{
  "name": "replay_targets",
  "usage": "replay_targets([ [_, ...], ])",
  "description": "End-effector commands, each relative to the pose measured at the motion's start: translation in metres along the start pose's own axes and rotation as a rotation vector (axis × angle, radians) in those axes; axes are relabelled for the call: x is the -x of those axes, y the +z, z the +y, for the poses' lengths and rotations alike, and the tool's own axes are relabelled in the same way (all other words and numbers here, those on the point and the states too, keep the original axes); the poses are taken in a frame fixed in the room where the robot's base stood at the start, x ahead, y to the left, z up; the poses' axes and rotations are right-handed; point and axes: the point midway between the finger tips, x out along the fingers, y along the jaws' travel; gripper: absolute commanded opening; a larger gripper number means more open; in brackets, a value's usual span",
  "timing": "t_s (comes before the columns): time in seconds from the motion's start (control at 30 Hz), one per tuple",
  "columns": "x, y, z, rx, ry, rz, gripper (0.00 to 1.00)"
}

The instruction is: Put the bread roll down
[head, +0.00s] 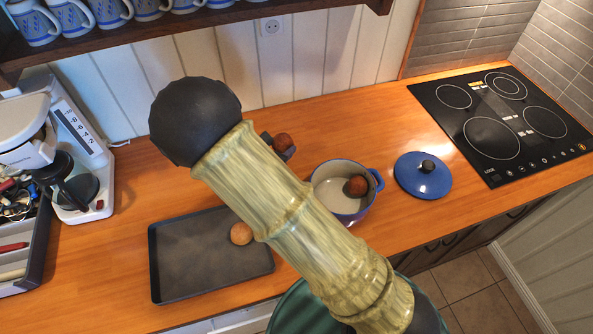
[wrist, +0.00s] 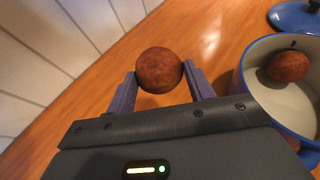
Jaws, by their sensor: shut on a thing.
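The bread roll (wrist: 160,70), round and reddish brown, is between the two fingers of my gripper (wrist: 160,84), which is shut on it. The roll is over the wooden counter, left of the blue pot. I cannot tell whether it touches the counter. My arm hides part of the gripper in the head view.
The blue pot (head: 318,173) holds a similar brown ball (head: 356,186). Its blue lid (head: 423,175) lies to the right, before the black hob (head: 500,115). A dark baking tray (head: 185,265) holds a lighter ball (head: 241,233).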

Motion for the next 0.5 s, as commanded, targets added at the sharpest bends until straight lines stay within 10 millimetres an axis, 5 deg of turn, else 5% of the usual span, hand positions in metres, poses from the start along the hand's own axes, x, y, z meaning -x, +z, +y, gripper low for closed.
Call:
replay_targets([
  [0.23, -0.003, -0.006, 0.0, 0.002, -0.001, 0.0, 0.32],
  [0.5, -0.018, -0.042, 0.0, 0.004, -0.001, -0.001, 0.32],
])
